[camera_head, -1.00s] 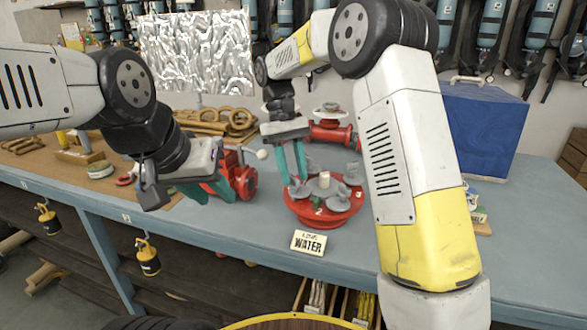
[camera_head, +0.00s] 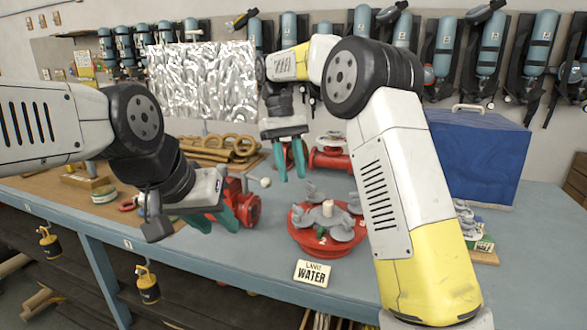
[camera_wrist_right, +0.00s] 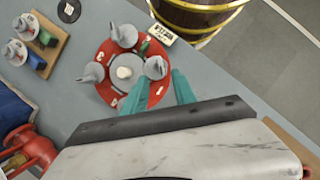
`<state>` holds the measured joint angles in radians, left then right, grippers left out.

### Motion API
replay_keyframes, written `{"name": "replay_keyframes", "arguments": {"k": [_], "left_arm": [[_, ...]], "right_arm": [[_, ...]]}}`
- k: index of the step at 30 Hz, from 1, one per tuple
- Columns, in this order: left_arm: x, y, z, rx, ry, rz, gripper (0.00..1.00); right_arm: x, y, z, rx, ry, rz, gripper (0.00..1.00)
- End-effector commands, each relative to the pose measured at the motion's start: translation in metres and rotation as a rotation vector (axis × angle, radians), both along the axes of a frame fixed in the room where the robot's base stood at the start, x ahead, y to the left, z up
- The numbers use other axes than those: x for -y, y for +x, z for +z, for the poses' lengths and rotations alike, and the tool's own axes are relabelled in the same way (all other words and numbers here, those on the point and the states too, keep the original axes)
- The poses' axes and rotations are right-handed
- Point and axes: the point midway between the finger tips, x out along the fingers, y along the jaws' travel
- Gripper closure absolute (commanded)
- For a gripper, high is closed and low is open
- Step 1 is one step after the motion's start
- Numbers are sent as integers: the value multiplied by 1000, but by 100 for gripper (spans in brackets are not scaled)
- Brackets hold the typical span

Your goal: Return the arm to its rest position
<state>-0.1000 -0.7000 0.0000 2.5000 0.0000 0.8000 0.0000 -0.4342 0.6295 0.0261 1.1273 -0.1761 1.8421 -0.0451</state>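My right gripper (camera_head: 290,172) is open and empty in the head view, in the air above and behind a round red base (camera_head: 318,245) carrying several grey fittings (camera_head: 345,228). In the right wrist view its two teal fingers (camera_wrist_right: 158,92) are spread apart, with the red base (camera_wrist_right: 105,62) and grey fittings (camera_wrist_right: 155,68) below and beyond them. My left gripper (camera_head: 215,220) is at the left in the head view, its teal fingers apart with nothing seen between them. It overlaps a red valve (camera_head: 247,208) in the picture; I cannot tell whether they touch.
A "WATER" sign (camera_head: 312,273) stands before the red base. A wooden bucket (camera_wrist_right: 195,12) shows in the wrist view. The blue-grey bench front is mostly clear.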

Motion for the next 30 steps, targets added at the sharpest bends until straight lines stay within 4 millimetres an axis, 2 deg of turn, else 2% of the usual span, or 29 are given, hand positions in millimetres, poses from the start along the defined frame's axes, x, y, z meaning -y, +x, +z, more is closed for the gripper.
{"name": "replay_keyframes", "arguments": {"k": [4, 7, 15, 19, 24, 30], "left_arm": [[0, 0, 0, 0, 0, 0, 64], [0, 0, 0, 0, 0, 0, 64], [0, 0, 0, 0, 0, 0, 64], [0, 0, 0, 0, 0, 0, 64], [0, 0, 0, 0, 0, 0, 64], [0, 0, 0, 0, 0, 0, 64]], "right_arm": [[20, -10, 16, 59, 40, -30, 67], [43, -26, 31, 135, 90, -69, 67], [104, -91, 51, 379, 235, -201, 67], [126, -127, 48, 500, 295, -268, 67], [147, -174, 32, 661, 364, -358, 67], [158, -211, 8, 806, 415, -437, 67]]}}
